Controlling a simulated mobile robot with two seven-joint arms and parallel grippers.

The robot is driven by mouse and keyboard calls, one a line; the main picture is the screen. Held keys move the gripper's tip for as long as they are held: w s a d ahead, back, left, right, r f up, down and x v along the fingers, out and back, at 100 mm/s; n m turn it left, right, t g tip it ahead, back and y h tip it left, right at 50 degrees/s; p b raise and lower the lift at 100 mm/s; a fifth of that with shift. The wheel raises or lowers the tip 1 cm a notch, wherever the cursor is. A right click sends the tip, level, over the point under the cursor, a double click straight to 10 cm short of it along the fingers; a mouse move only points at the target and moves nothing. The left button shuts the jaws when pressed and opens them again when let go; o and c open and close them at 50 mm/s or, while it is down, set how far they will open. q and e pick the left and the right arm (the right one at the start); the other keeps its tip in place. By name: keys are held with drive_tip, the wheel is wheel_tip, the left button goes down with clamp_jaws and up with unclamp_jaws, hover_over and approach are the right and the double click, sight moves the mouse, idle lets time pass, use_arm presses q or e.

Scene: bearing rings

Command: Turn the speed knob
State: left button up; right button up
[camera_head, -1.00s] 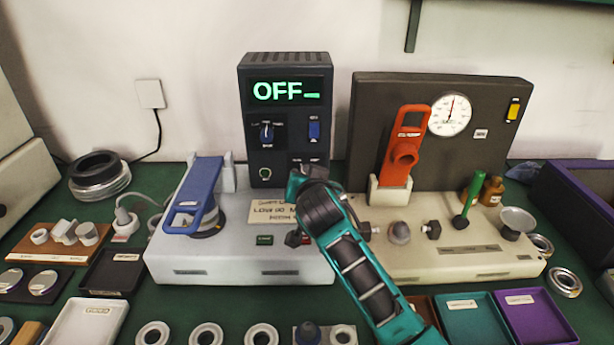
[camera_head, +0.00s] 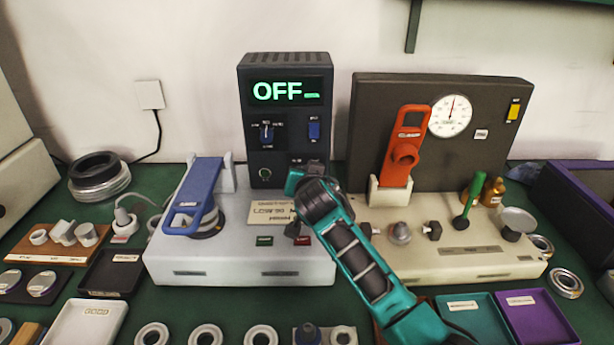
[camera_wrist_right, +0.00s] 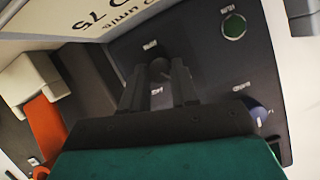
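The dark control box (camera_head: 285,75) stands at the back with its display (camera_head: 290,90) reading OFF. A pointer knob (camera_head: 267,132) is on its upper left face, and what looks like the same knob shows blue in the right wrist view (camera_wrist_right: 255,110). A dark round knob (camera_wrist_right: 158,68) sits lower on the panel; my right gripper hides it in the head view. My right gripper (camera_wrist_right: 158,82) faces the panel with its fingers apart, one on each side of this dark knob. Small gaps seem to remain. Its label is too small to read. My left gripper is not in view.
A green button (camera_wrist_right: 234,26) is beside the dark knob, and a blue switch (camera_head: 314,131) is above. The pale base with the blue lever (camera_head: 194,195) stands at left. The gauge board (camera_head: 440,165) with a red handle (camera_head: 405,150) stands close at right.

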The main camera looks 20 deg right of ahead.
clamp_jaws()
